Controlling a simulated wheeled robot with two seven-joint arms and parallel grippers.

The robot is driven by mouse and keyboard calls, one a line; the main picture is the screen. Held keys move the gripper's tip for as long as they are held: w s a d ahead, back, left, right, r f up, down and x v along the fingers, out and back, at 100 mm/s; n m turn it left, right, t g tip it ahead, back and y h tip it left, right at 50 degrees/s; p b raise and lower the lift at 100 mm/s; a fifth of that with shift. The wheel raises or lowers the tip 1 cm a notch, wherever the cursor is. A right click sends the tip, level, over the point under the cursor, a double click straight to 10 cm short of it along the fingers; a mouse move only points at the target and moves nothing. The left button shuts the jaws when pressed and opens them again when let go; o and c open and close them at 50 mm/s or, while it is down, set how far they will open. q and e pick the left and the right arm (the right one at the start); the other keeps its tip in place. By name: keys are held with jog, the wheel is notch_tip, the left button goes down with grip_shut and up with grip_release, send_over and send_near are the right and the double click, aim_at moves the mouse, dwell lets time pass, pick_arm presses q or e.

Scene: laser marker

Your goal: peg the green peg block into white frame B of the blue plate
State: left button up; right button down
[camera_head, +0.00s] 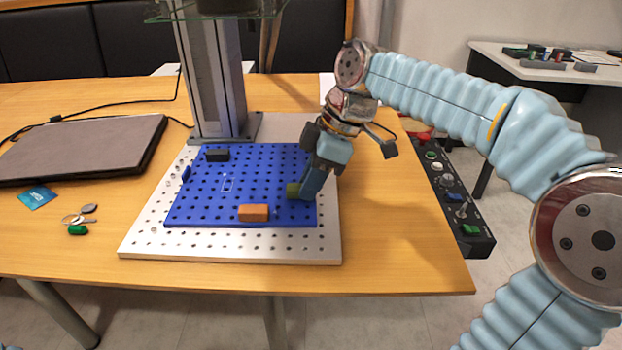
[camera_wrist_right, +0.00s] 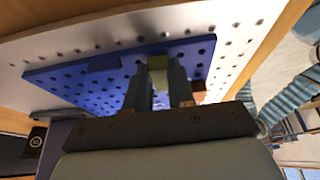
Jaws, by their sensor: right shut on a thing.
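The green peg block (camera_head: 292,190) is at the right part of the blue plate (camera_head: 200,210), partly hidden by my right gripper (camera_head: 305,190). In the right wrist view the green block (camera_wrist_right: 158,68) sits between the two fingers of my right gripper (camera_wrist_right: 160,85), which is shut on it. I cannot tell whether the block touches the plate. White frame outlines (camera_head: 227,184) show near the plate's middle, left of the gripper; their letters are too small to read. My left gripper is not in view.
An orange block (camera_head: 253,213) and a black block (camera_head: 217,155) stand on the plate. A metal base (camera_head: 150,240) lies under it, with a grey column (camera_head: 212,80) behind. A control box (camera_head: 455,200) is at the right, a laptop (camera_head: 80,145) at the left.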

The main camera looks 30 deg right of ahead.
jog(key=shift+f+b, duration=0.3)
jog(key=c, duration=1)
grip_release()
jog(key=shift+r, duration=0.1)
jog(key=shift+o, duration=0.2)
